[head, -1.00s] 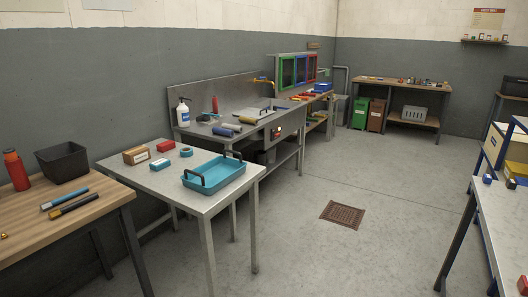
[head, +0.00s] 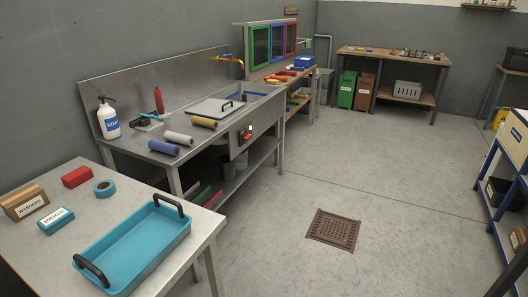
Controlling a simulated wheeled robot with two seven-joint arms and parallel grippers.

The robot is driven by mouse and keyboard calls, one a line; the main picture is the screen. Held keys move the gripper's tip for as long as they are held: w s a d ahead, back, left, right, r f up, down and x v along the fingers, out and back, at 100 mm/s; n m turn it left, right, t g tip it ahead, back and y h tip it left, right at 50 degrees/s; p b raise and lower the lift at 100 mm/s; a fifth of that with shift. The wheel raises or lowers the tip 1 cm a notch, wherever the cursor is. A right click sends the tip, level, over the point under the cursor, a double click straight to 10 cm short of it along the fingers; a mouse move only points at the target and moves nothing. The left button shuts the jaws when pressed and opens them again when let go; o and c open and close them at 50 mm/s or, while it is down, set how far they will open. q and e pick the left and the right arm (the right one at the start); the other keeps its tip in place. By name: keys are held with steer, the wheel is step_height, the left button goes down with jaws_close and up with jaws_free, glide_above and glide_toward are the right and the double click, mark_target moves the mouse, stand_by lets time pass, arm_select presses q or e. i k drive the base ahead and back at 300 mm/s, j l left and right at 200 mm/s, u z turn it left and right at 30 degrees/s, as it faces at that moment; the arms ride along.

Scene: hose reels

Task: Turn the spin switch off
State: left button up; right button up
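A switch (head: 245,134) shows on the front of the steel sink bench (head: 225,151), to the right of the rollers. It is a small dark box with a red part and a light spot; its labels and position are too small to read. A covered or boarded basin (head: 208,108) with a black handle lies in the bench top above it. Neither of my grippers is in the head view.
A steel table (head: 120,215) with a blue tray (head: 135,240) stands at the near left, before the sink bench. A floor drain (head: 333,229) lies in open concrete floor (head: 385,190). A blue-framed shelf (head: 508,200) stands at the right.

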mark_target(246, 137)
steer(key=i+u, duration=0.25)
steer(key=i, duration=0.6)
steer(key=i+l+u, duration=0.15)
steer(key=u, duration=0.25)
steer(key=i+l+u, duration=0.15)
steer(key=u, duration=0.25)
steer(key=i+l+u, duration=0.1)
steer(key=l+u, duration=0.15)
steer(key=u, duration=0.15)
